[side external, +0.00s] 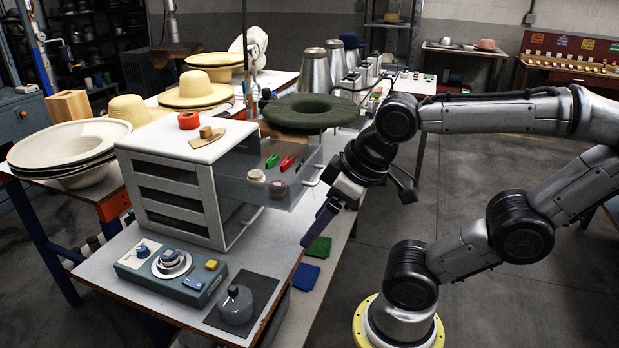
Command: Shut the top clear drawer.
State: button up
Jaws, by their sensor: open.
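The top clear drawer (236,190) is pulled out from the right side of a white cabinet (220,147). Through its clear walls I see a green item (272,161), a red item (287,163) and round pale items (256,176). A pale handle (314,182) is on its outer end. My gripper (318,222) is open, tilted downward just right of and below the drawer's outer end. Its purple-grey finger shows; the other is hard to make out. I cannot tell whether it touches the drawer or handle.
On the cabinet top are a red tape roll (188,120) and a small brown block (206,132). A dark green hat (311,110) sits behind the drawer. A control box (170,270) and a grey canister (236,304) stand in front. Open floor lies right of the table.

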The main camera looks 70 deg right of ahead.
jog(key=shift+s+f, duration=0.1)
jog(key=c, duration=0.5)
notch_tip(320, 180, up, 2)
jog(key=shift+a+r+m, duration=0.15)
jog(key=shift+r+m, duration=0.1)
jog(key=shift+m, duration=0.85)
jog(key=c, duration=0.4)
jog(key=shift+o, duration=0.2)
notch_tip(320, 180, up, 7)
jog(key=m+g, duration=0.4)
jog(key=m, duration=1.2)
send_over(321, 168)
jog(key=s+a, duration=0.4)
jog(key=a, duration=0.1)
jog(key=f, duration=0.4)
jog(key=w+f, duration=0.1)
jog(key=f, duration=0.4)
jog(key=w+f, duration=0.1)
jog(key=f, duration=0.3)
jog(key=shift+w+f, duration=0.15)
grip_shut()
